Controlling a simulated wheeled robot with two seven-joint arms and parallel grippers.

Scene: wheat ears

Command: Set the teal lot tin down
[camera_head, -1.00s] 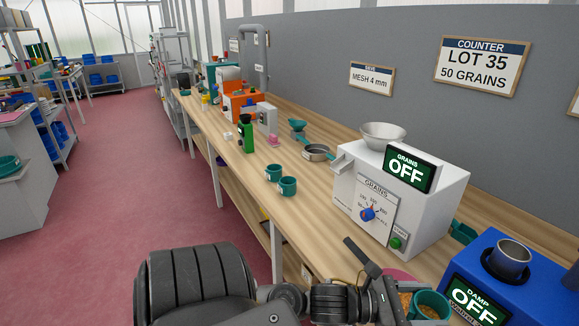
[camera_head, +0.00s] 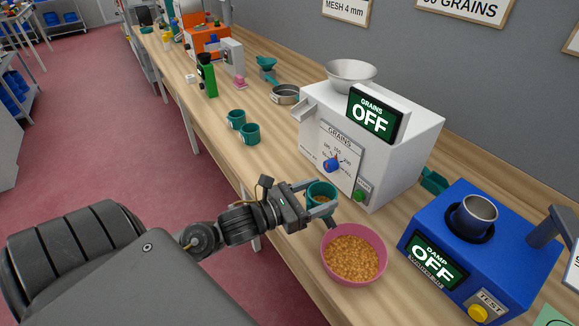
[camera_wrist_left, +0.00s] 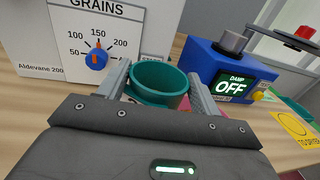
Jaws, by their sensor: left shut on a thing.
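My left gripper (camera_head: 322,203) is shut on a teal tin (camera_head: 321,189), with one finger on each side of it. In the left wrist view the tin (camera_wrist_left: 160,84) sits between the two grey fingers. Two other teal tins (camera_head: 236,119) (camera_head: 250,134) stand on the wooden table (camera_head: 215,133) further left. My right gripper is not in view.
The pink bowl holds grain. The blue damp meter (camera_head: 520,250) with a metal cup (camera_head: 477,214) stands on the right. A metal sieve pan (camera_head: 285,94) and a green device (camera_head: 207,78) are further back. The table is bare between the two teal tins and my gripper.

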